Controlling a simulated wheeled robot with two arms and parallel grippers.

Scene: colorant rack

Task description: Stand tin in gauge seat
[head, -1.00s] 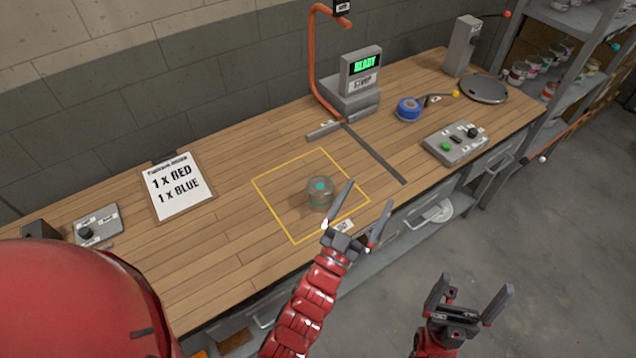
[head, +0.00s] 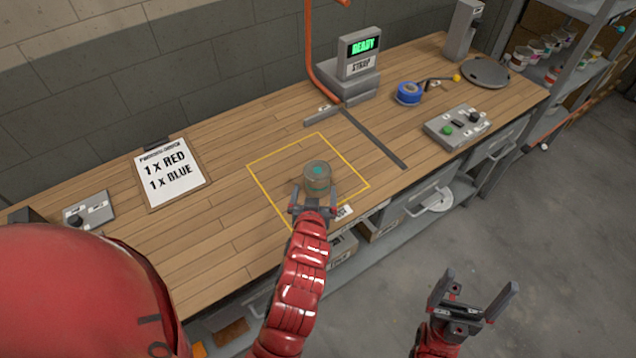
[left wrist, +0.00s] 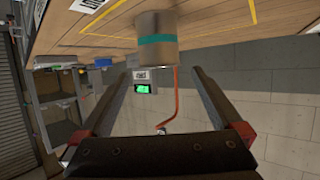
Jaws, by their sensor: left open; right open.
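The tin (head: 318,174), grey with a teal band and a teal spot on its top, stands upright inside the yellow outlined square on the bench. My left gripper (head: 314,193) is open at the tin's near side, its fingers pointing toward it. In the left wrist view the tin (left wrist: 157,40) appears inverted, between the lines of the two open fingers and just past their tips. No grip on it shows. My right gripper (head: 473,298) is open and empty, off the bench's front edge. I cannot tell which fixture is the gauge seat.
On the bench (head: 235,215) are an order clipboard (head: 172,175), a scale-like unit reading READY (head: 360,62), blue tape (head: 408,93), a button box (head: 457,128), a round grey plate (head: 485,73) and a switch box (head: 90,210). An orange pipe (head: 311,60) rises at the back.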

